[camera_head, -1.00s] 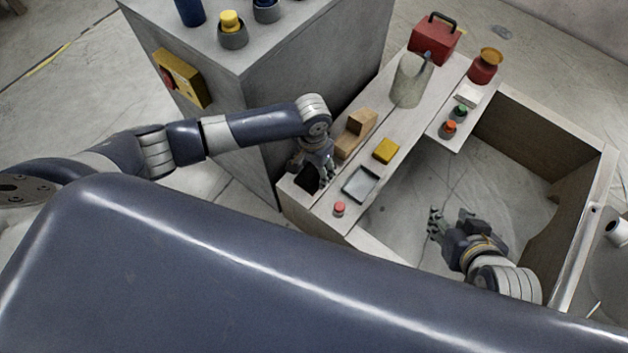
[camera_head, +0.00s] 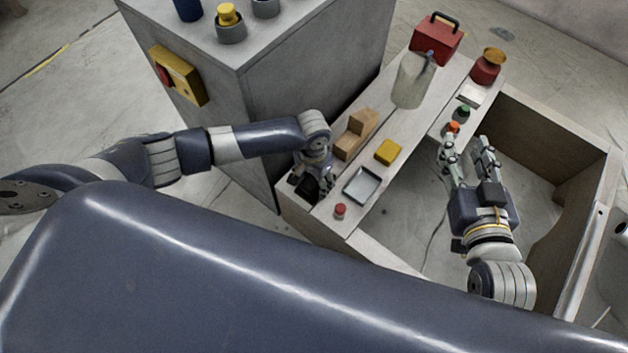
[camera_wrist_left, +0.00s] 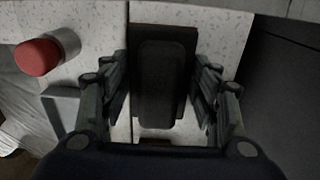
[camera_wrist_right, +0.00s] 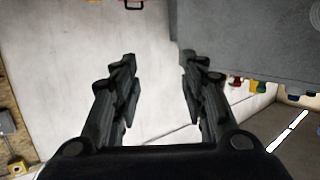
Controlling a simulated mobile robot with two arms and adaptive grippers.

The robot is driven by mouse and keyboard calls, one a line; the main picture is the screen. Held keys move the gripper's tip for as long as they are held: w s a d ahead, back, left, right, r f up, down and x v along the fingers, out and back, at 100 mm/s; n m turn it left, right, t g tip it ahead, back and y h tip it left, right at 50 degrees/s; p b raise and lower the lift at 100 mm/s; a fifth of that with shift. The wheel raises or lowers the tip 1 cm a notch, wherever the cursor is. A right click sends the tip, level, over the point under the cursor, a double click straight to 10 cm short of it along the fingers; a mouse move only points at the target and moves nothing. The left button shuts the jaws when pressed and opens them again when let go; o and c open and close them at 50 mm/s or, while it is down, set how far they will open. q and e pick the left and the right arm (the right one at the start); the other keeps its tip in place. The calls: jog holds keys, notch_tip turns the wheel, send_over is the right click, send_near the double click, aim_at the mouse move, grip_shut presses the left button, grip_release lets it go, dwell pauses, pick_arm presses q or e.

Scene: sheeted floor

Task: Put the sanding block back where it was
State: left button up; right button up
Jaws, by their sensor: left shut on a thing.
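The sanding block appears as a black block (camera_wrist_left: 160,80) between the fingers of my left gripper (camera_wrist_left: 160,92) in the left wrist view. The fingers are shut on its two sides. In the head view, my left gripper (camera_head: 312,192) is at the near left end of the bench, left of the small metal tray; the block is mostly hidden there. I cannot tell whether it touches the surface. My right gripper (camera_head: 470,150) is open and empty over the gap in the bench, near an orange-capped item (camera_head: 453,128). Its fingers also show apart in the right wrist view (camera_wrist_right: 157,75).
Near my left gripper are a red-capped item (camera_head: 340,211), a metal tray (camera_head: 362,186), a stepped wooden block (camera_head: 346,146) and a yellow block (camera_head: 388,152). Farther back stand a pale cylinder (camera_head: 408,85), a red toolbox (camera_head: 436,40) and a red jar (camera_head: 485,70). A grey cabinet (camera_head: 290,95) rises behind.

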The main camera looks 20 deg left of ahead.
pick_arm(q)
jog(key=o, duration=1.4)
